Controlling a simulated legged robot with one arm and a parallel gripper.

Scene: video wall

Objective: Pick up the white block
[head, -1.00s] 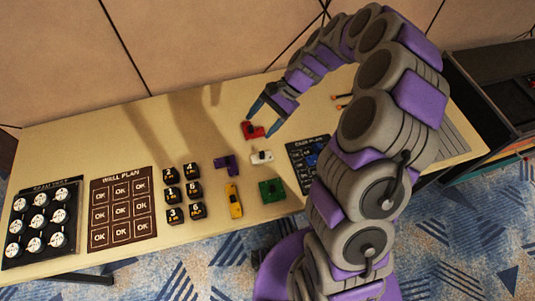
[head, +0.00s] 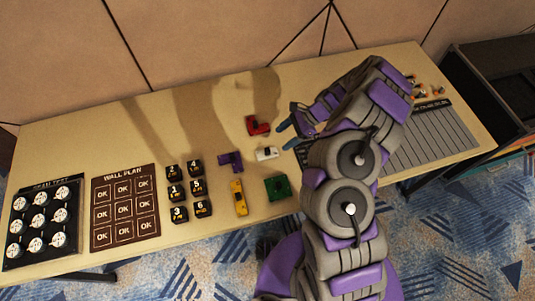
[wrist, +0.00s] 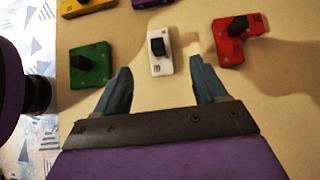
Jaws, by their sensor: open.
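The white block (head: 267,153) lies on the table among coloured blocks, and has a black knob on top. In the wrist view the white block (wrist: 161,63) is ahead of my gripper (wrist: 162,88), roughly between the lines of its two blue fingers. My gripper is open and empty, and the block is not between the fingertips. In the head view my gripper (head: 284,135) is just to the right of the white block, with its fingers pointing left toward it.
The red block (head: 258,125) is beyond the white one, the green block (head: 277,187) nearer, the purple block (head: 231,161) and yellow block (head: 239,197) to the left. Black numbered tiles (head: 186,190) and the wall plan board (head: 125,207) are further left. My arm partly hides the table's right side.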

